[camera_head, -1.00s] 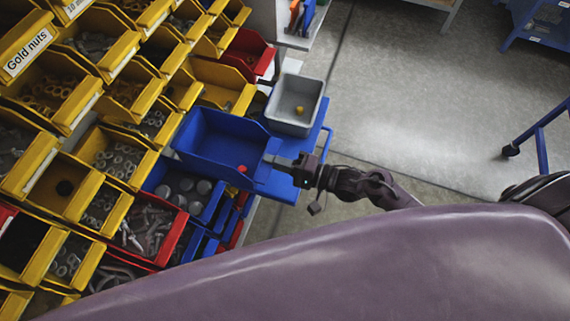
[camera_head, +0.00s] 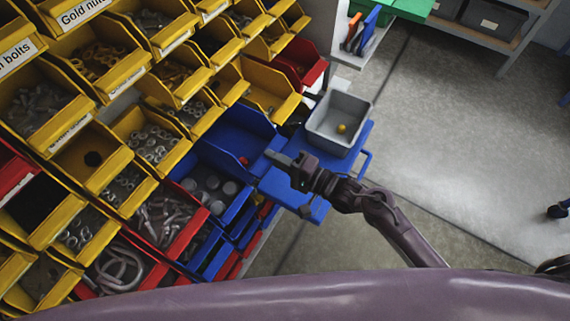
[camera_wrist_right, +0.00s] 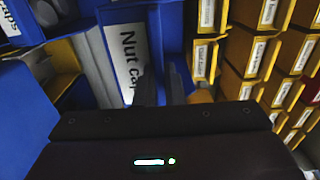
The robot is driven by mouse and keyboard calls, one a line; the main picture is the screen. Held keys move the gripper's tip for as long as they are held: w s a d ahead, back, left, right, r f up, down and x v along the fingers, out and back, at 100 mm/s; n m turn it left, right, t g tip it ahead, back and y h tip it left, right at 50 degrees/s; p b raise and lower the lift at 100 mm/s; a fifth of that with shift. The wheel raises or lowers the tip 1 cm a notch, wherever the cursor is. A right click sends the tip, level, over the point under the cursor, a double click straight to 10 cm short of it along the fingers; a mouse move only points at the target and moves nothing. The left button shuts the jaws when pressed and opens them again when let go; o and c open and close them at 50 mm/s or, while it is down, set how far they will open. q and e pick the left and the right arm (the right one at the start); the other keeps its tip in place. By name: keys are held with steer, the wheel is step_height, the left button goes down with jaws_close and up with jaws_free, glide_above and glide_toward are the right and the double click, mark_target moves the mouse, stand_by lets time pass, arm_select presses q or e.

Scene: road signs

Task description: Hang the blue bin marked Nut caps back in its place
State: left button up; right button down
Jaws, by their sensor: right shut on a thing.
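The blue bin (camera_head: 238,132) is at the right part of the bin rack, beside yellow bins and just above a blue bin of round grey caps (camera_head: 212,186). A small red piece lies inside it. Its label, reading "Nut ca…", shows in the right wrist view (camera_wrist_right: 124,58), partly covered by a finger. My right gripper (camera_head: 274,158) is shut on the bin's front edge; its dark fingers also show in the right wrist view (camera_wrist_right: 160,84). I cannot tell whether the bin's back is hooked on the rack. My left gripper is not in view.
A blue cart (camera_head: 290,190) stands close under my right gripper and carries a grey bin (camera_head: 337,122) with a yellow piece in it. A red bin (camera_head: 302,62) and yellow bins border the blue bin. The grey floor at right is open.

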mark_target(258, 154)
steer(key=shift+b+x, duration=0.4)
steer(key=shift+x, duration=0.45)
steer(key=shift+w+a, duration=0.25)
steer(key=shift+a, duration=0.1)
steer(key=shift+x, duration=1.25)
steer(key=shift+f+b, duration=0.4)
steer(key=shift+f, duration=0.55)
steer(key=c, duration=1.5)
jaws_free()
steer(key=shift+o, duration=0.2)
steer(key=shift+f, duration=0.1)
